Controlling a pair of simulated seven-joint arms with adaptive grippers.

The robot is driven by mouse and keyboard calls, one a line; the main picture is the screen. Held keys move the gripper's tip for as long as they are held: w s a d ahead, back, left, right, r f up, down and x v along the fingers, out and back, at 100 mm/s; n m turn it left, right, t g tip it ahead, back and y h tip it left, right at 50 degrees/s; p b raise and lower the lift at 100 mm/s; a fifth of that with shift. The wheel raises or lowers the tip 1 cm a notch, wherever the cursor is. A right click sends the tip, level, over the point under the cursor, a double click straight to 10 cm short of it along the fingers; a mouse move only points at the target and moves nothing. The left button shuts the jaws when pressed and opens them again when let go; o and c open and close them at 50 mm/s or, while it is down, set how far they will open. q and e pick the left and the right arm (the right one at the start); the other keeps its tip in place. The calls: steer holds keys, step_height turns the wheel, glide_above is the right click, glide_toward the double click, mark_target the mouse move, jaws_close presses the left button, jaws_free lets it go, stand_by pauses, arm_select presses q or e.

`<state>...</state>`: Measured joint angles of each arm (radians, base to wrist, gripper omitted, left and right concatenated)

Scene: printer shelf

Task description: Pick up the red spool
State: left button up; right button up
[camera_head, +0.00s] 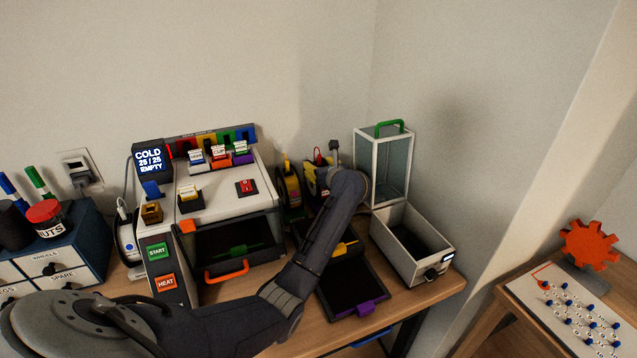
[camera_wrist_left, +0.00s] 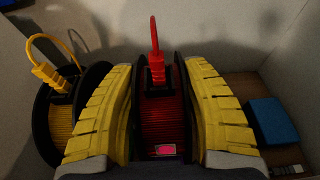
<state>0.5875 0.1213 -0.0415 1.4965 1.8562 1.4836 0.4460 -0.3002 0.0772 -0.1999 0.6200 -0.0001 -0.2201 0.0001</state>
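The red spool (camera_wrist_left: 160,122) stands upright in the middle of the left wrist view, with dark flanges and a red strand looping up from a red clip. The yellow ribbed fingers of my left gripper (camera_wrist_left: 162,85) lie on either side of it. They are apart, close along its flanges; whether they press on it I cannot tell. In the head view my left gripper (camera_head: 316,178) is low at the back of the table, mostly behind my arm. The red strand (camera_head: 318,156) shows above it. My right gripper is not in view.
A yellow spool (camera_head: 290,182) stands just left of my gripper, close to its finger in the wrist view. The white printer (camera_head: 220,205) is left, a grey open bin (camera_head: 392,240) and glass-sided case (camera_head: 383,160) right. A blue block (camera_wrist_left: 272,122) lies right of the fingers.

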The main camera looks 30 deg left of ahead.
arm_select(q)
jaws_close()
steer(key=shift+r, duration=0.1)
